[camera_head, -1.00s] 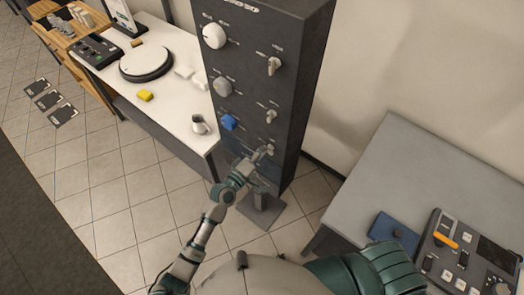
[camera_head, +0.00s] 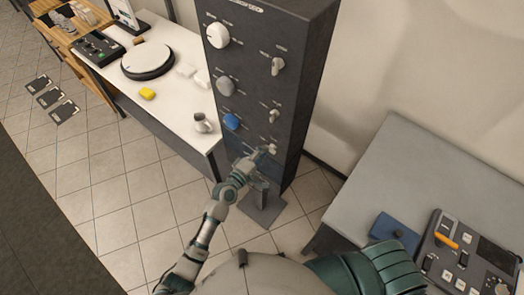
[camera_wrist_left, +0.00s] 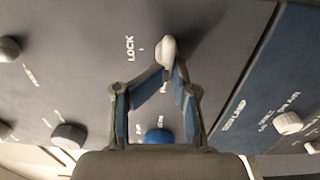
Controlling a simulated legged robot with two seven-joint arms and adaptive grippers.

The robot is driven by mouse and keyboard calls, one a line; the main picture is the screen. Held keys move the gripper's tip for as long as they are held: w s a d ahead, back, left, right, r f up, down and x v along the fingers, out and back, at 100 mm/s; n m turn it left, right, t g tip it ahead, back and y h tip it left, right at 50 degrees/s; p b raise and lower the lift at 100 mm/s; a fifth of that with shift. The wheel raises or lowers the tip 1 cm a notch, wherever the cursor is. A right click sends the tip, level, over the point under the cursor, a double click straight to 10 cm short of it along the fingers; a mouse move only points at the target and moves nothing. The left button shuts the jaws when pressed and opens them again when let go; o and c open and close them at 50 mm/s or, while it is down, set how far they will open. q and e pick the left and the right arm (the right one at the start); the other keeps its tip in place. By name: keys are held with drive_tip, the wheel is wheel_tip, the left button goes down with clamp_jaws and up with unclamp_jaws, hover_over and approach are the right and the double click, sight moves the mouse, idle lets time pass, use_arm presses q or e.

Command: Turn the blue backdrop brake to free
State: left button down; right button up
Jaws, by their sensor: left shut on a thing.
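A dark grey control column (camera_head: 300,80) carries several knobs. My left gripper (camera_head: 262,153) is at the lowest right small white knob (camera_head: 270,148). The left wrist view shows that white knob (camera_wrist_left: 168,50) at the fingertips of my left gripper (camera_wrist_left: 167,76), which is shut on it. The word LOCK is printed beside this knob; a second label is partly hidden by a finger. A round blue knob (camera_head: 232,121) sits up and left of the gripper; a blue knob (camera_wrist_left: 158,136) also shows between the fingers in the left wrist view, apart from them.
Other knobs sit higher on the column, including a large white one (camera_head: 217,35) and a grey one (camera_head: 225,86). A white table (camera_head: 120,85) with a turntable and cup stands left. A grey table (camera_head: 400,180) with a control panel (camera_head: 465,255) stands right.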

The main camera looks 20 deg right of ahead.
use_arm(q)
drive_tip(key=c, duration=1.2)
unclamp_jaws()
drive_tip(key=shift+s+d+f, duration=0.1)
drive_tip(key=shift+s+f, duration=0.05)
drive_tip(key=shift+f, duration=0.5)
drive_tip(key=shift+w+d, duration=0.25)
drive_tip(key=shift+d, duration=0.05)
drive_tip(key=shift+a+r, duration=0.15)
drive_tip(key=shift+a, duration=0.05)
drive_tip(key=shift+s+a, duration=0.1)
drive_tip(key=v, duration=1.2)
drive_tip(key=shift+r, duration=0.2)
drive_tip(key=shift+f, duration=0.1)
